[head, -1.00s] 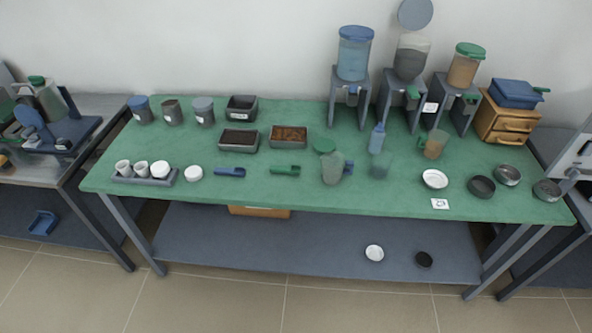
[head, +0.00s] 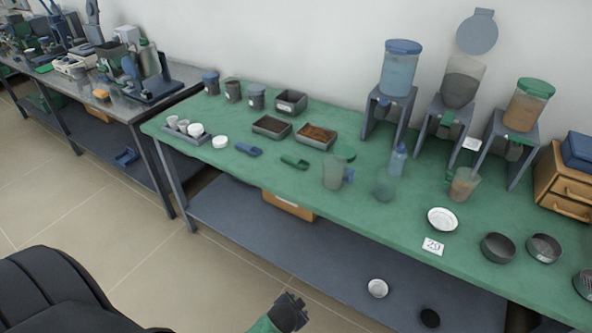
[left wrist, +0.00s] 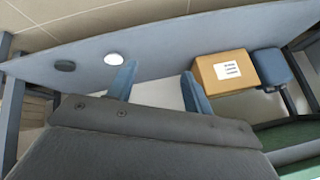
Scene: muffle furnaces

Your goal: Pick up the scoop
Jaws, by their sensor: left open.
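A blue scoop (head: 248,150) and a green scoop (head: 295,162) lie on the green table (head: 410,222), left of its middle, in the head view. Neither scoop is distinguishable in the left wrist view. My left gripper (head: 292,303) shows at the bottom of the head view, in front of the table and well apart from both scoops. In the left wrist view its two blue fingers (left wrist: 158,88) are spread with nothing between them. My right gripper is not in view.
A clear jug (head: 335,172) stands right of the green scoop, and two trays (head: 271,127) lie behind the scoops. Dispensers (head: 398,75) stand at the back right. The lower shelf (head: 345,262) holds a cardboard box (head: 288,204) and two dishes. Open floor lies left.

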